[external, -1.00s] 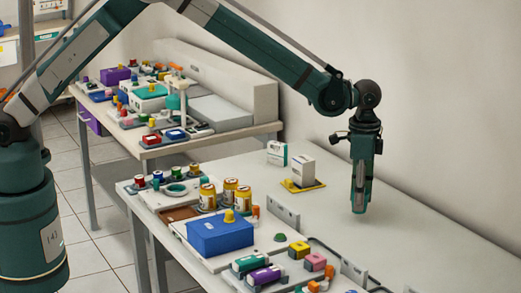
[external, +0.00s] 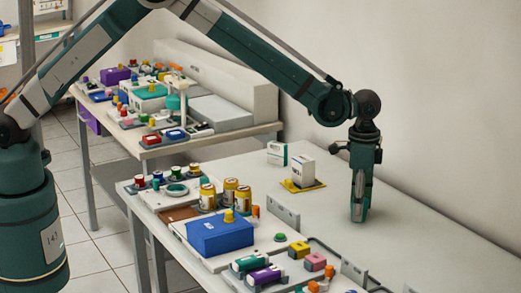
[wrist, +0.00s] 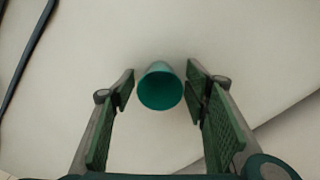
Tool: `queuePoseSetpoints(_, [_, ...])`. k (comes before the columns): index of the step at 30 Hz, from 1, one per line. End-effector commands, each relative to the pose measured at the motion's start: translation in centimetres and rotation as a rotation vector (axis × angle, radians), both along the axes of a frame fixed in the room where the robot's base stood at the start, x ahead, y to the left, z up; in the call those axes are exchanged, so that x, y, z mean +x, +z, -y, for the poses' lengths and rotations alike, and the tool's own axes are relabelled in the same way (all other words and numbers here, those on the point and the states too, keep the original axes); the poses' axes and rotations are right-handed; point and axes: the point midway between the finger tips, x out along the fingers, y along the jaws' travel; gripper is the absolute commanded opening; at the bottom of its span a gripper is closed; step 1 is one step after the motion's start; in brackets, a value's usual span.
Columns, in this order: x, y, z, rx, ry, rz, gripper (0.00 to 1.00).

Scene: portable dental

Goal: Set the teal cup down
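The teal cup (wrist: 160,90) shows in the wrist view between my two fingers, its round mouth facing the camera. It looks upright against the pale tabletop. A narrow strip of table shows between the cup and each finger. My gripper (wrist: 160,85) is open around the cup and does not appear to touch it. In the external view my gripper (external: 359,216) points straight down, low over the bare right part of the table. There the cup cannot be told apart from the green fingers.
A white box on a yellow pad (external: 303,186) and a small white-and-teal box (external: 277,153) stand left of the gripper. A blue box (external: 220,234), jars and coloured blocks fill the table's left and front. The wall (external: 440,110) rises behind. Table around the gripper is clear.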

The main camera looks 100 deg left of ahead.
Motion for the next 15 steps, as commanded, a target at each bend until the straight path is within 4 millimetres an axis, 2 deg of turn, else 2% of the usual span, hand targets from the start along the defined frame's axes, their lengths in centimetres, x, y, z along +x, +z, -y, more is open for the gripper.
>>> queuePoseSetpoints(10, [0.0, 0.4, 0.0, 0.000, 0.000, 0.000, 0.46])
queuePoseSetpoints(15, [0.0, 1.7, 0.0, 0.000, 0.000, 0.000, 0.46])
